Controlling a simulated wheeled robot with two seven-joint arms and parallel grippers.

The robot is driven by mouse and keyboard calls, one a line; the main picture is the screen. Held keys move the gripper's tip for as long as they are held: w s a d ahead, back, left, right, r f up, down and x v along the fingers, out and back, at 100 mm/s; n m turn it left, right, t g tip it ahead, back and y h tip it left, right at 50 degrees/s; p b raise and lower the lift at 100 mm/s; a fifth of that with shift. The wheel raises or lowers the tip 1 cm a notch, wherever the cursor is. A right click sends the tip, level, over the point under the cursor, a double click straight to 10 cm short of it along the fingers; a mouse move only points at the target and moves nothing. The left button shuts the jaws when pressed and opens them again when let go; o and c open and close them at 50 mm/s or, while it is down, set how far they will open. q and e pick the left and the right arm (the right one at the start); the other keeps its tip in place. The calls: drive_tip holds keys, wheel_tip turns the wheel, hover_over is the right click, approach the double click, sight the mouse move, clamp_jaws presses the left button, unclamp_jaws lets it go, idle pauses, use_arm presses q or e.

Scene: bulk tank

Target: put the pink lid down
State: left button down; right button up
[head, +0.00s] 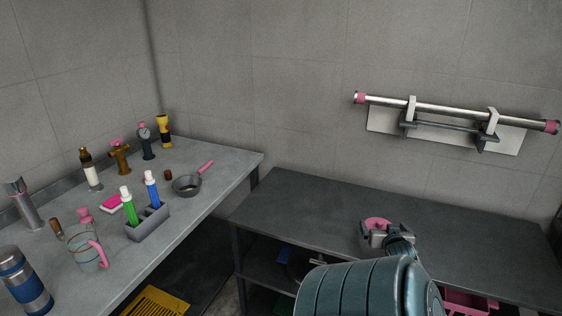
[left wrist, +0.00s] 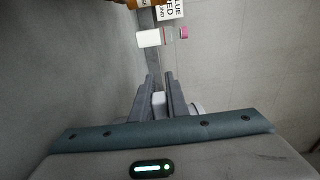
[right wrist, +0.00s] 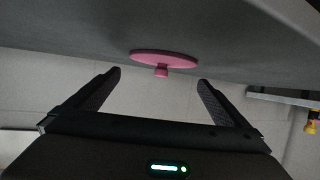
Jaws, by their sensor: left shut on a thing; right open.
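The pink lid (right wrist: 165,56) is a flat disc with a small knob. In the right wrist view it rests on the dark worktop, knob pointing away from the surface. My right gripper (right wrist: 159,77) is open, with the lid just past its fingertips and no finger seen closed on it. In the head view the lid (head: 376,222) shows as a pink patch beside my right gripper (head: 388,238), partly hidden by it. My left gripper (left wrist: 159,92) is shut on a small pale object (left wrist: 159,103) whose shape is mostly hidden. It is outside the head view.
The dark worktop (head: 310,205) is largely clear. A wall rack (head: 445,128) holds a metal tube with pink ends above it. The left counter (head: 215,200) carries a jug (head: 83,250), a grey holder (head: 148,224), a pan (head: 187,186) and several bottles. A pink crate (head: 465,301) sits below.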

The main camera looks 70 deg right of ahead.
sight(380, 221)
drive_tip(key=shift+x, duration=2.35)
drive_tip(key=shift+w+f, duration=0.1)
drive_tip(key=shift+a, duration=0.1)
drive_tip(key=c, duration=1)
drive_tip(key=shift+c, duration=0.4)
drive_tip(key=shift+r, duration=0.2)
drive_tip(key=c, duration=0.3)
drive_tip(key=shift+r, duration=0.2)
clamp_jaws()
drive_tip(key=shift+r, duration=4.6)
